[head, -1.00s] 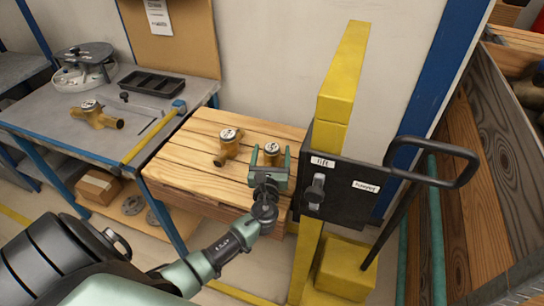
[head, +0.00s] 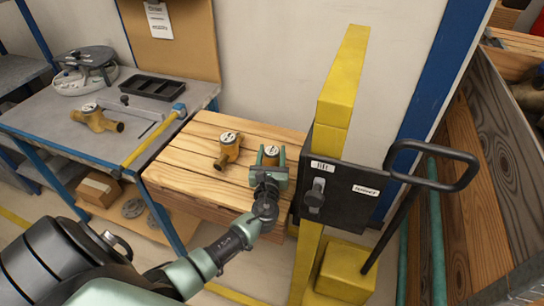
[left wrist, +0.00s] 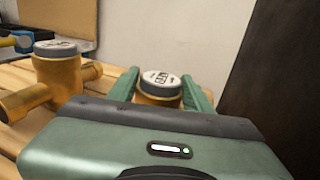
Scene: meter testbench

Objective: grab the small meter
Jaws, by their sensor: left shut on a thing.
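Two brass meters with pale round dials are on the wooden pallet-like platform (head: 187,165). The small meter (head: 271,151) is at the right, near the black panel, and my left gripper (head: 271,157) is shut on it, one green finger on each side. In the left wrist view the small meter (left wrist: 160,88) shows its dial between the fingers; its lower part is hidden behind the gripper body. The other meter (head: 229,147) stands to the left, untouched; it also shows in the left wrist view (left wrist: 57,70). My right gripper is out of view.
A yellow post (head: 343,75) with a black panel (head: 340,182) and handle stands close right of the gripper. The workbench (head: 60,130) at left holds a third brass meter (head: 95,118), a black tray (head: 152,86) and a scale.

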